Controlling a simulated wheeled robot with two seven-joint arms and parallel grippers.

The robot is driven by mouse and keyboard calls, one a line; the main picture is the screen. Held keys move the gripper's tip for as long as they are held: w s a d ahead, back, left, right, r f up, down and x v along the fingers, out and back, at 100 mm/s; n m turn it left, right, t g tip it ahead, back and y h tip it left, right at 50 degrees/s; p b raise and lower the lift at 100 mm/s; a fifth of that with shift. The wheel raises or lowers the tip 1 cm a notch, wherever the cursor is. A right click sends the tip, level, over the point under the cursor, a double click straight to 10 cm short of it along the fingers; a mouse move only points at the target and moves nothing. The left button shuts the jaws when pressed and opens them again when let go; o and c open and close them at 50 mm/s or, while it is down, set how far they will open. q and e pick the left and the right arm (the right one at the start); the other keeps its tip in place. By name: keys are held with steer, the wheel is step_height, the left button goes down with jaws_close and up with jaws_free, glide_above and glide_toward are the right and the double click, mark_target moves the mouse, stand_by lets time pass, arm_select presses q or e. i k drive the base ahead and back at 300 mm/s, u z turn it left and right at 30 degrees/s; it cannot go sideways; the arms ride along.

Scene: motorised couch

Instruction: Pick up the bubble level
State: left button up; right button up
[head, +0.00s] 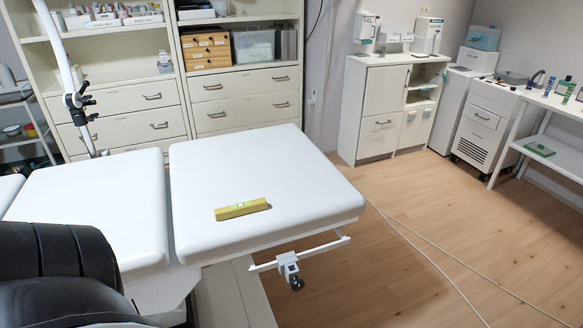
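A yellow bubble level (241,210) with a small green vial in its middle lies flat on the white couch's right cushion (285,170), close to that cushion's front edge. It lies slightly slanted, its right end a little farther back. Nothing touches or covers it. Neither of my grippers shows in the head view, so their state and distance from the level cannot be seen.
A second white cushion (95,215) adjoins on the left. A rail with a clamp (289,266) juts out below the couch's front right edge. Cables (425,255) cross the wooden floor on the right. White cabinets (245,95) stand behind the couch.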

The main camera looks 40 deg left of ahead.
mark_target(238, 210)
steer(key=i, duration=2)
steer(key=u, duration=2.3)
